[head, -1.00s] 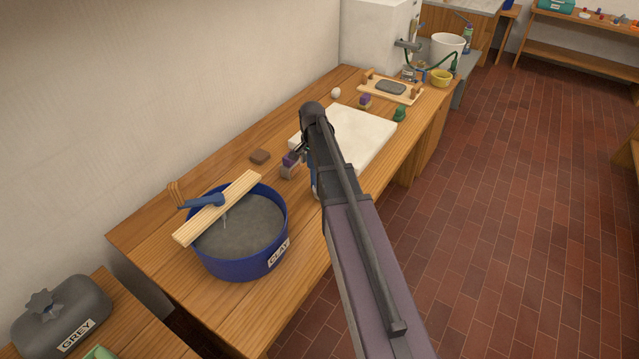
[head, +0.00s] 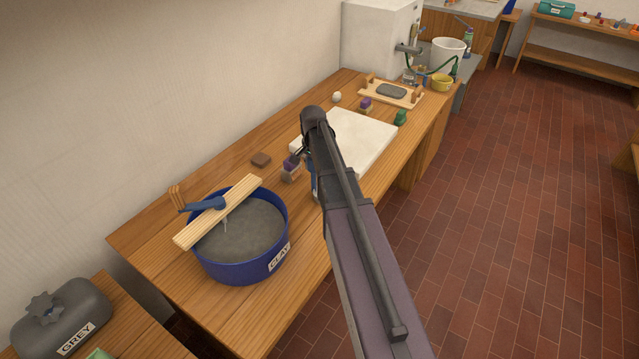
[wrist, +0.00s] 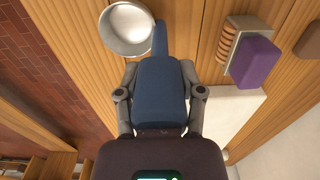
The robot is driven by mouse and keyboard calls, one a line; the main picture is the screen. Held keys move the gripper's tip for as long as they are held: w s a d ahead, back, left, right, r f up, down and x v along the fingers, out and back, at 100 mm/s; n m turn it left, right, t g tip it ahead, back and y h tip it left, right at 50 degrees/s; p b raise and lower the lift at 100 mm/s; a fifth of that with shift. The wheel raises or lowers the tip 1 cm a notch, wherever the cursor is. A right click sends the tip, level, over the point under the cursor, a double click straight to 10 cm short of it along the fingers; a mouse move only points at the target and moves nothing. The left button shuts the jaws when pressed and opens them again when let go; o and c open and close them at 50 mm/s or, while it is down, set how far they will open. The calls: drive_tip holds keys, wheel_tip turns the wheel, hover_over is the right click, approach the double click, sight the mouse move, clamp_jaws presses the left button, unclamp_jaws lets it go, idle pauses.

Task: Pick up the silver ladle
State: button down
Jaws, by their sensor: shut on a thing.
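The silver ladle shows in the wrist view with a round, pale metal bowl (wrist: 126,29) at the top and a blue handle (wrist: 161,80) running down from it towards me. My gripper (wrist: 160,94) is shut on the blue handle, with one grey finger on each side. In the head view my arm covers most of the ladle, and only a strip of blue (head: 314,186) shows beside my arm. The bowl is over or on the wooden bench; I cannot tell whether it touches.
A purple-topped block (head: 291,162) stands close to the left of my gripper, near a white slab (head: 365,135). A blue clay tub (head: 240,262) with a wooden board (head: 237,200) across it stands at the front. The bench beside the wall has clear stretches.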

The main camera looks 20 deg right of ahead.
drive_tip(key=shift+r, duration=0.25)
wheel_tip(320, 180, up, 4)
drive_tip(key=p, duration=0.4)
drive_tip(key=shift+f, duration=0.15)
drive_tip(key=s+a+p, duration=0.1)
drive_tip(key=s+a, duration=0.3)
drive_tip(key=s, duration=1.1)
drive_tip(key=shift+s+a+r, duration=0.15)
drive_tip(key=shift+s+r, duration=0.05)
drive_tip(key=shift+r, duration=0.2)
